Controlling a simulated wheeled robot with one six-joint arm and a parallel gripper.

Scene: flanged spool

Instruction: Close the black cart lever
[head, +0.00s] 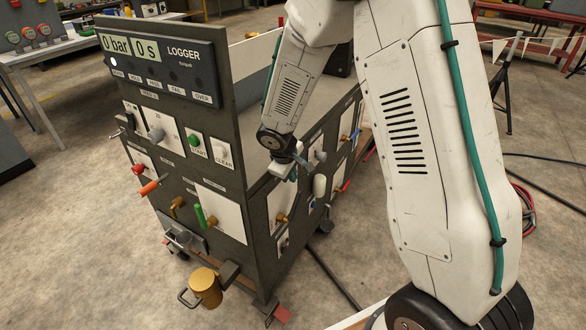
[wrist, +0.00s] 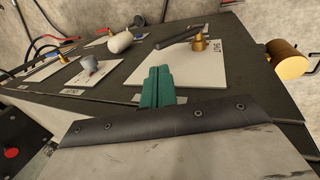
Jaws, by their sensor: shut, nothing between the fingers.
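The black lever (wrist: 178,37) shows in the wrist view, on a brass valve body (wrist: 200,44) fixed to a white plate (wrist: 190,70) on the dark cart panel. Its handle reaches left from the brass body and tilts slightly. In the wrist view my gripper (wrist: 157,72) has green fingers, shut together and empty. The fingertips appear in front of the plate's near left part, below the lever in the picture. I see no contact with the lever. In the head view my arm hangs beside the cart's right side and I cannot make out the black handle clearly.
The dark cart (head: 258,150) carries several other controls, including a green handle (head: 206,217) and an orange handle (head: 150,188). A white rounded knob (wrist: 119,42) and a grey knob (wrist: 90,64) are left of the lever. A gold canister (head: 205,286) hangs at the cart's front.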

